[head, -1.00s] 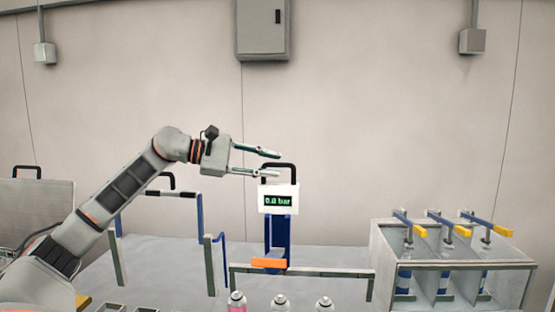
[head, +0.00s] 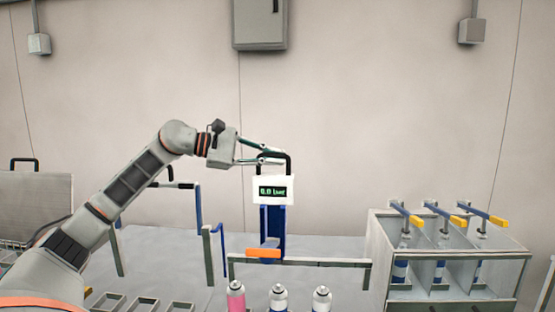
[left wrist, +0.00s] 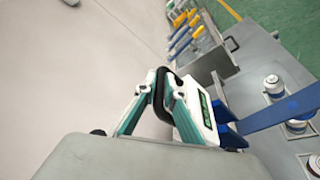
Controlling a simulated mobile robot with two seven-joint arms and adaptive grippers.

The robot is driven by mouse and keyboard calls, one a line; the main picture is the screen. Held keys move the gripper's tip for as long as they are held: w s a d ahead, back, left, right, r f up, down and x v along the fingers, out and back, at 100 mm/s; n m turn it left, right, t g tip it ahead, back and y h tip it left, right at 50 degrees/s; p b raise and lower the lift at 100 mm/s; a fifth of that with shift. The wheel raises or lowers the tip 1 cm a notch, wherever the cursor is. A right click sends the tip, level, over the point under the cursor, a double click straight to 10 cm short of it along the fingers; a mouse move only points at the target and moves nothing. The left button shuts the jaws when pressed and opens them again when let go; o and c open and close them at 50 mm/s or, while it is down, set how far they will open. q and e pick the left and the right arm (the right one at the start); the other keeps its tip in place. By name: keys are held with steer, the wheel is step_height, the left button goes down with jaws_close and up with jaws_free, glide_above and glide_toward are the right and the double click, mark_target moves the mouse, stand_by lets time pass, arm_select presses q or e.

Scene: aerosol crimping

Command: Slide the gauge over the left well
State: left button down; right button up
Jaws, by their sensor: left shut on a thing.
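The gauge (head: 273,190) is a white box with a dark display that shows green text, hard to read. My left gripper (head: 280,157) reaches in from the left, shut on the handle. In the left wrist view its fingers (left wrist: 162,88) close around the black handle, with the gauge (left wrist: 208,117) just beside them. I cannot tell which opening is the left well. My right gripper is not in view.
A pink can (head: 236,298) and two grey-topped cans stand in front. A divided rack (head: 455,290) with yellow-ended levers is at right. Upright frames (head: 208,250) stand left of the post.

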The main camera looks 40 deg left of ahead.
arm_select(q)
steer(key=s+a+b, duration=0.4)
steer(key=a+b, duration=0.1)
steer(key=a, duration=0.1)
steer(key=shift+s+a, duration=0.3)
steer(key=shift+a, duration=0.1)
steer(key=c, duration=2.2)
jaws_free()
steer(key=shift+c, duration=0.2)
steer(key=shift+o, duration=0.5)
steer(key=shift+s+a, duration=0.2)
steer(key=shift+a, duration=0.05)
steer(key=v, duration=1.1)
steer(key=shift+s+a, duration=0.25)
steer(key=shift+s, duration=0.1)
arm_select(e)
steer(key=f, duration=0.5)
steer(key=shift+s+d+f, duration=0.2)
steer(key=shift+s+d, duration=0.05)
